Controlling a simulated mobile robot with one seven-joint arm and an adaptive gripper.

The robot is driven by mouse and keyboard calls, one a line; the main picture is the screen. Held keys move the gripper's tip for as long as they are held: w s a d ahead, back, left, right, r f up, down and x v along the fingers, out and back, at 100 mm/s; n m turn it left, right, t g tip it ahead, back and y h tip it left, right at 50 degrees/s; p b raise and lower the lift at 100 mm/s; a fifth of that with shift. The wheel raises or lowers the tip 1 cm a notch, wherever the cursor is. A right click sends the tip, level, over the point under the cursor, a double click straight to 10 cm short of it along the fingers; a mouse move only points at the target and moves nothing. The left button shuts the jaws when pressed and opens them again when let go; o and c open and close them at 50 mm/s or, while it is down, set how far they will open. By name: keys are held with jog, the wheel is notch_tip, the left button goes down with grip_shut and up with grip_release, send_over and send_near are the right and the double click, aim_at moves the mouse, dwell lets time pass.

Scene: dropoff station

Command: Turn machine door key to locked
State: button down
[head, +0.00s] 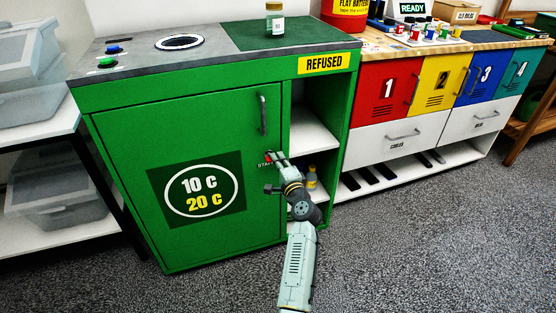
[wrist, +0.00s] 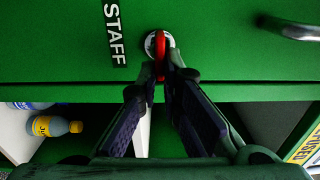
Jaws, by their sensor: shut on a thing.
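The green machine door (head: 120,130) is closed flush with its frame and has a dark handle (head: 262,115) near its upper right edge. A red key (wrist: 160,58) sits in a round silver lock (wrist: 151,45) beside a black STAFF label (wrist: 115,32) in the wrist view. My gripper (wrist: 160,75) is shut on the red key, a fingertip on each side of it. In the head view my gripper (head: 277,158) reaches the door's right edge, largely covering the lock. The key's lower part is hidden between the fingers.
Open shelves right of the door hold a bottle (head: 311,178), seen in the wrist view as a yellow-labelled bottle (wrist: 55,126). A jar (head: 274,20) stands on top of the machine. Coloured lockers (head: 385,92) stand to the right. Carpet (head: 420,240) in front is clear.

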dwell(0.3)
jog(key=c, duration=1.8)
grip_release()
jog(key=shift+o, duration=0.2)
jog(key=v, duration=1.2)
